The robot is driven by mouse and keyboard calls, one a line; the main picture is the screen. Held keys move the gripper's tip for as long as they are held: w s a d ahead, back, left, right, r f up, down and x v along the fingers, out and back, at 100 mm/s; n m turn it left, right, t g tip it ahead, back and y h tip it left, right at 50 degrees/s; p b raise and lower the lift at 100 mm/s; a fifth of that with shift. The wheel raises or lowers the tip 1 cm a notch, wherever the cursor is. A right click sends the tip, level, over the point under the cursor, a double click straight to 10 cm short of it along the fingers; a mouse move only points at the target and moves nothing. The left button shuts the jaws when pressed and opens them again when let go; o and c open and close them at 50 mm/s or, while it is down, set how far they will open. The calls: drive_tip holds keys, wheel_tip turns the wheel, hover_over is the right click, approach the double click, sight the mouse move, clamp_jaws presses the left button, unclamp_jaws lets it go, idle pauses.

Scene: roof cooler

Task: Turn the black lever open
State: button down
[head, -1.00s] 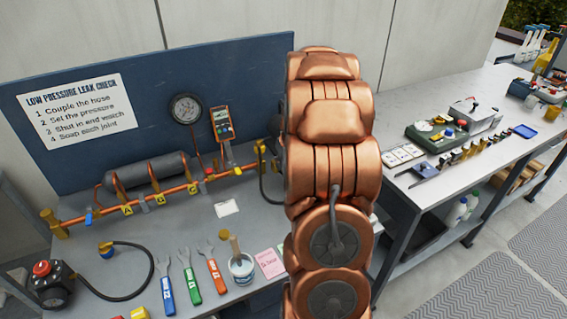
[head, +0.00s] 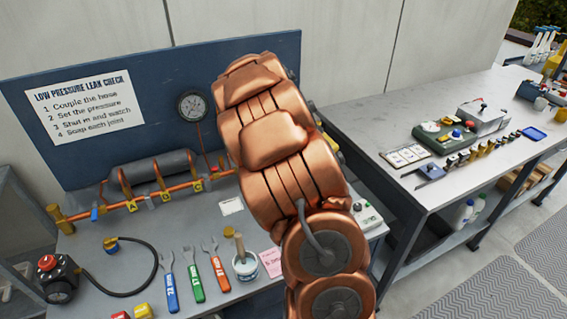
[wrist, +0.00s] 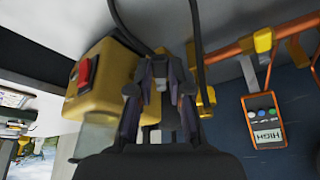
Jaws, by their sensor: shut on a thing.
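My gripper (wrist: 160,78) shows in the wrist view, its dark fingers close together and shut on a small dark piece between the tips. It appears to be the black lever, mostly hidden by the fingers. A yellow box with a red switch (wrist: 88,80) is just left of the fingers. Yellow fittings (wrist: 207,98) are just right of them. In the head view my copper arm covers the gripper and the right end of the orange pipe (head: 152,195).
An orange meter (wrist: 263,120) hangs right of my gripper in the wrist view. A black hose (wrist: 198,45) passes close by the fingers. In the head view, a gauge (head: 193,106), wrenches (head: 192,276) and a brush pot (head: 245,267) are left of my arm.

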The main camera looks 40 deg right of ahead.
drive_tip(key=shift+w+a+f+m+g+b, duration=0.15)
drive_tip(key=shift+w+m+g+b, duration=0.6)
drive_tip(key=shift+m+b, duration=0.75)
drive_tip(key=shift+w+a+r+m+g+b, duration=0.1)
drive_tip(key=shift+w+m+g+b, duration=0.7)
drive_tip(key=shift+m, duration=1.3)
drive_tip(key=shift+w+a+f+m+g+b, duration=0.15)
drive_tip(key=shift+w+m+g+b, duration=0.4)
drive_tip(key=shift+w+m+b, duration=0.9)
drive_tip(key=shift+s+r+m, duration=0.15)
drive_tip(key=shift+s+m, duration=0.3)
drive_tip(key=shift+s, duration=0.05)
drive_tip(key=c, duration=1.1)
unclamp_jaws()
drive_tip(key=shift+h, duration=0.3)
drive_tip(key=shift+r, duration=0.15)
